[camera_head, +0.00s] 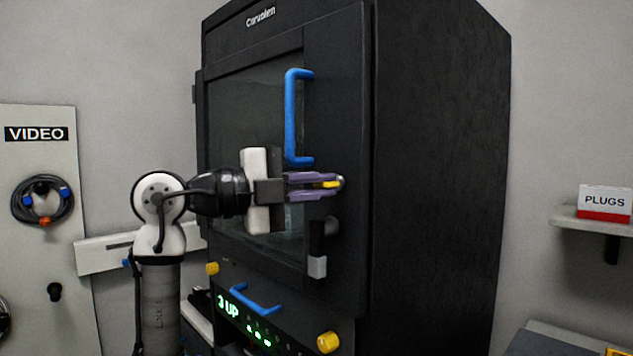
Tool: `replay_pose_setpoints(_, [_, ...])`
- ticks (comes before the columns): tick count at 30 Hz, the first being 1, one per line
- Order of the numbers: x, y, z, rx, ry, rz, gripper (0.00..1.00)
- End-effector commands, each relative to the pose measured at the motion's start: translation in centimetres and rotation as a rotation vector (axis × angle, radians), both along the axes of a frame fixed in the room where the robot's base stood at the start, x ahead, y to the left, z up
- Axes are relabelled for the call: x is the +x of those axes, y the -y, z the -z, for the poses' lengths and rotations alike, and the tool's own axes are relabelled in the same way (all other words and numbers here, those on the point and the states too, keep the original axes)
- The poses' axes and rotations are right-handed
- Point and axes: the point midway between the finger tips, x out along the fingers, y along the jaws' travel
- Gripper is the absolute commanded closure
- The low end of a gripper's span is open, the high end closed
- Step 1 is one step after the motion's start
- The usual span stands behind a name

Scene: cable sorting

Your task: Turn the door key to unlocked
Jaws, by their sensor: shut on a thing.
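The door key is a small yellow piece (329,184) on the dark cabinet door, just below the blue door handle (292,118). My gripper (327,186) reaches it from the left, with its purple fingers shut on the key. The fingers hide most of the key, so I cannot tell which way it is turned. A round metallic part shows at the fingertips against the door frame. The glass-fronted cabinet door (340,110) looks closed.
A black latch with a grey end (317,266) hangs just below my gripper. Lower down are a blue drawer handle (257,303), a lit green display (228,306) and a yellow knob (328,342). A shelf with a PLUGS box (604,201) is at right.

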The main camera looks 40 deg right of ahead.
Motion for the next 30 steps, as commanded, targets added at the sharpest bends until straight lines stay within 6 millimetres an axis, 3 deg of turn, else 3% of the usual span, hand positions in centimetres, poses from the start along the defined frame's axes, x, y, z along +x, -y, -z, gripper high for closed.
replay_pose_setpoints(22, [-0.04, 0.01, 0.0, 0.0, 0.084, 0.0, 1.0])
replay_pose_setpoints(23, [-0.04, 0.01, 0.0, 0.0, 0.084, 0.0, 0.87])
replay_pose_setpoints(27, [-0.02, 0.0, -0.01, 0.0, 0.083, 0.0, 0.69])
replay_pose_setpoints(30, [-0.01, 0.01, -0.01, 0.0, 0.083, -0.001, 0.69])
